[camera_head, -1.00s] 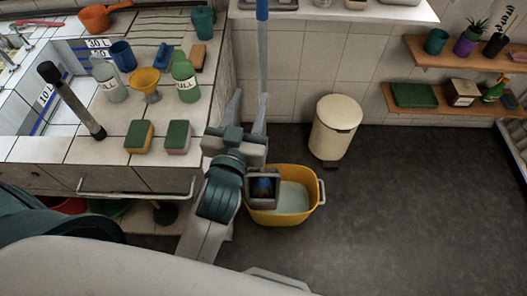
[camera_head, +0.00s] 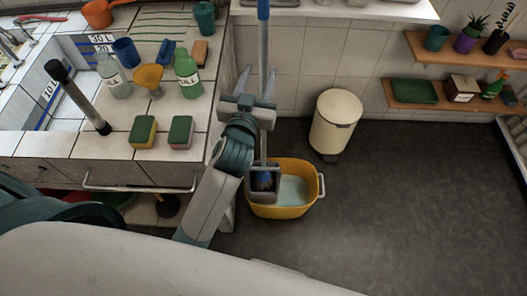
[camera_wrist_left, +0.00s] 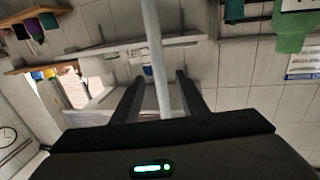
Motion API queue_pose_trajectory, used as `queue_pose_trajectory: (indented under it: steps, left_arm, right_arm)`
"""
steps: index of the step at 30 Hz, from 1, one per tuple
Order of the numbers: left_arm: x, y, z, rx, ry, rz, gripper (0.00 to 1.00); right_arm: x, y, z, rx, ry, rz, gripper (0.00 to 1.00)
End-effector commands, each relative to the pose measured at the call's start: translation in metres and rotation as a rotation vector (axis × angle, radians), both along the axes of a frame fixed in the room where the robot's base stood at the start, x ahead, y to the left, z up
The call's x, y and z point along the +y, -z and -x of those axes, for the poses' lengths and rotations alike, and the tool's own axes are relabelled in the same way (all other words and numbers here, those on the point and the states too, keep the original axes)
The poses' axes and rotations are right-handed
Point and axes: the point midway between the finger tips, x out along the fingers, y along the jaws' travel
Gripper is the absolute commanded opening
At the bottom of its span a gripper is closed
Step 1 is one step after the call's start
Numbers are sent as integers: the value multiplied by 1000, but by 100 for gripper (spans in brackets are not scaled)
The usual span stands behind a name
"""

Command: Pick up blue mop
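The mop stands upright, its grey handle (camera_head: 262,50) blue at the top end. Its lower end, with a blue part (camera_head: 264,181), is in the yellow bucket (camera_head: 284,211) on the floor. My left gripper (camera_head: 257,76) is open at the mop handle, well above the bucket. In the left wrist view the pale handle (camera_wrist_left: 152,40) runs between the two spread fingers of my left gripper (camera_wrist_left: 159,76), with gaps showing beside it. My left wrist hides part of the handle in the head view. My right gripper is not in view.
A cream bin (camera_head: 335,122) stands right of the bucket. Wall shelves (camera_head: 450,100) are at upper right. The dark floor (camera_head: 420,200) at right is clear.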

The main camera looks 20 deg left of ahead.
Motion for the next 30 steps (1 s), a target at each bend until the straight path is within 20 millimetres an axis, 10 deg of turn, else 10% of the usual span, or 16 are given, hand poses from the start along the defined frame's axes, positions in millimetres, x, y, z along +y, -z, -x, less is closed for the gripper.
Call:
queue_pose_trajectory:
  steps: [30]
  left_arm:
    - [5, -8, -67, -1, 0, -2, 40]
  right_arm:
    - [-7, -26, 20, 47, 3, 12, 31]
